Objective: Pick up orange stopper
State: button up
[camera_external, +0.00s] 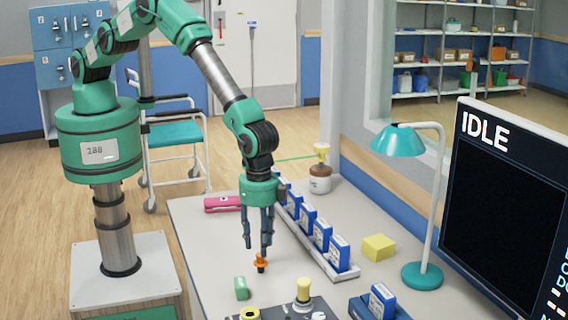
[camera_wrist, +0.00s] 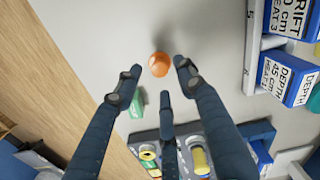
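The orange stopper (camera_external: 260,262) stands on the grey table, with a dark lower part showing in the external view. In the wrist view the orange stopper (camera_wrist: 159,64) shows as a round orange top near the upper middle. My gripper (camera_external: 259,245) points down just above the stopper. In the wrist view my gripper (camera_wrist: 159,72) is open, with its dark fingertips spread to the left, right and below the stopper. Gaps show between the stopper and the fingers, so I see no grip on it.
A green block (camera_external: 241,288) lies close by at the front left. A rack of blue boxes (camera_external: 322,236) runs along the right. A tray with a yellow-topped piece (camera_external: 303,291) is in front. A yellow block (camera_external: 379,247) and teal lamp (camera_external: 422,276) stand farther right.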

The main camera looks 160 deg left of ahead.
aim_at(261, 263)
jog(key=shift+f, duration=1.5)
grip_shut()
